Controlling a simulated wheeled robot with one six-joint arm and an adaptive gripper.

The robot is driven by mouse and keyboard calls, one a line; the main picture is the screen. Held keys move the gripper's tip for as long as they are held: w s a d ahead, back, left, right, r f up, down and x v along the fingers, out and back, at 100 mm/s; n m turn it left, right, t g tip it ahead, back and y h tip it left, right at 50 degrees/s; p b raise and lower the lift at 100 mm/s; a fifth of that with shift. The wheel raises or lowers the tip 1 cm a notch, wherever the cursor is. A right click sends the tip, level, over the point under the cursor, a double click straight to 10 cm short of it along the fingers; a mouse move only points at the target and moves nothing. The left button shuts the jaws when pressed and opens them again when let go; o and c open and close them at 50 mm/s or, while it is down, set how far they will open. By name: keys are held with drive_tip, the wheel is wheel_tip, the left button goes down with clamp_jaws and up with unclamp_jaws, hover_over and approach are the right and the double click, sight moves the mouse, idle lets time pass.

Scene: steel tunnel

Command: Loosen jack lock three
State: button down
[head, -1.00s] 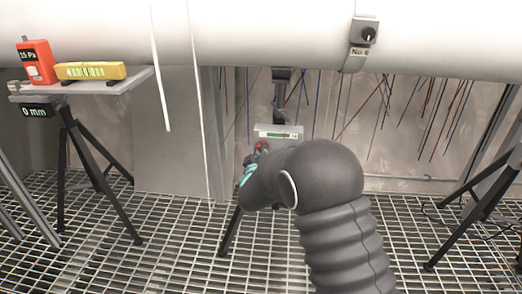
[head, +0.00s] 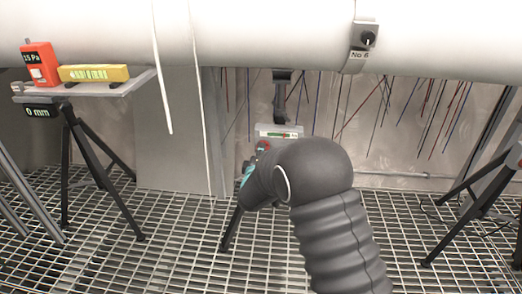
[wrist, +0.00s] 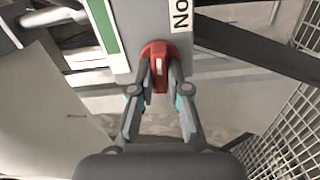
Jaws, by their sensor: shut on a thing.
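A red lock knob (wrist: 155,55) with a pale mark sits on the grey housing of a jack in the wrist view. My gripper (wrist: 159,84) is shut on this knob, one finger on each side. A label beside it reads "No", its number cut off. The knob is mostly covered in the head view.
A large white pipe (head: 260,35) crosses overhead, with a dial box (head: 364,37) labelled No 6. A shelf at left bears an orange meter (head: 40,64) and a yellow level (head: 93,73). Tripod legs stand left and right on the grating (head: 165,250). Coloured wires hang behind.

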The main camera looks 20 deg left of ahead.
drive_tip(key=shift+a+n, duration=0.1)
drive_tip(key=shift+n, duration=0.2)
drive_tip(key=c, duration=1.1)
unclamp_jaws()
drive_tip(key=shift+s, duration=0.1)
drive_tip(key=shift+c, duration=0.2)
drive_tip(key=v, duration=1.2)
